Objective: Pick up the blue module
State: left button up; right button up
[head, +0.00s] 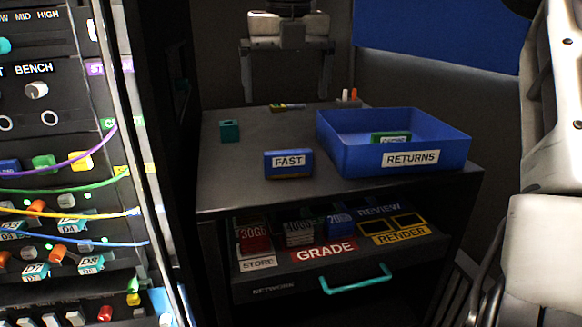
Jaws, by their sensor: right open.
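The blue module (289,163), with a white label reading FAST, lies on the front part of the dark cart top (235,180). It is left of the blue RETURNS bin and apart from it. My right gripper (286,90) hangs at the top middle of the head view, above the back of the cart, its two fingers spread wide with nothing between them. It is behind and above the blue module, not touching it. My left gripper is not in view.
The blue RETURNS bin (347,158) holds a green module (391,137). A teal block (229,130) stands at the cart's left, and a small yellowish piece (288,107) lies at the back. A patch panel with cables (65,170) rises at left. Labelled lower compartments hold several items.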

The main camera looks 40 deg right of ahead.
aim_at(288, 152)
jog(key=f, duration=0.5)
jog(key=w+f, duration=0.1)
jog(key=f, duration=0.2)
jog(key=shift+d, duration=0.35)
jog(key=shift+w+d+f, duration=0.1)
jog(key=shift+d+f, duration=0.1)
jog(key=shift+f, duration=1.15)
jog(key=shift+w+d+f, duration=0.1)
jog(key=shift+d+f, duration=0.05)
jog(key=shift+f, duration=1.2)
jog(key=c, duration=0.8)
